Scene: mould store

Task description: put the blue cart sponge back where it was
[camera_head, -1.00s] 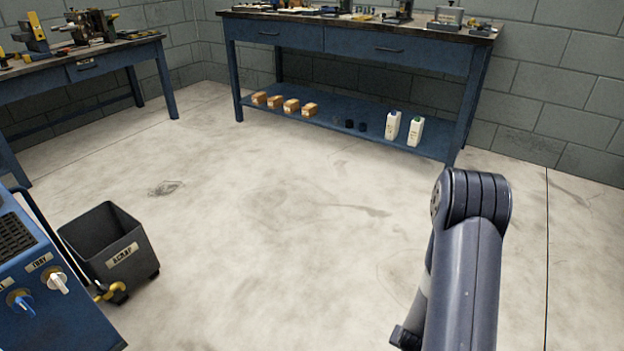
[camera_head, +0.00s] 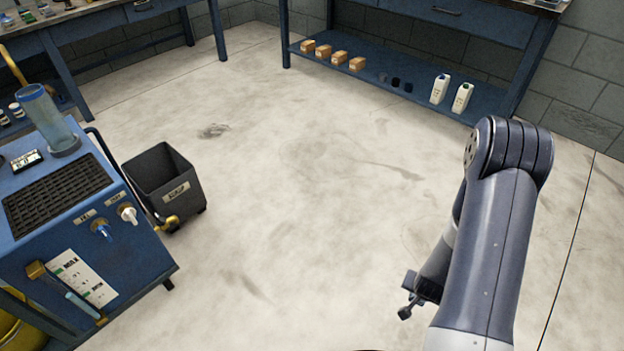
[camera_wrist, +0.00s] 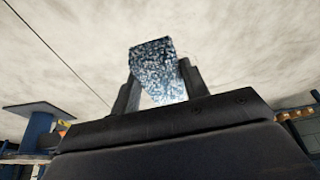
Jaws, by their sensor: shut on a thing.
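My gripper (camera_wrist: 158,74) shows in the wrist view, shut on a blue-and-white speckled block, the blue cart sponge (camera_wrist: 152,60). The sponge sits between the two dark fingers and sticks out past their tips, with open floor behind it. In the head view my arm is at the lower right, and the sponge cannot be made out there. The blue cart (camera_head: 150,264) stands at the left of the head view, well apart from my arm. On its top are a dark ribbed mat (camera_head: 58,195), a clear cylinder (camera_head: 46,122) and a small display (camera_head: 26,161).
Two taps (camera_head: 127,213) and a brass fitting stick out from the cart. A blue workbench with boxes and white bottles (camera_head: 440,89) on its low shelf is at the back. The middle floor is clear.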

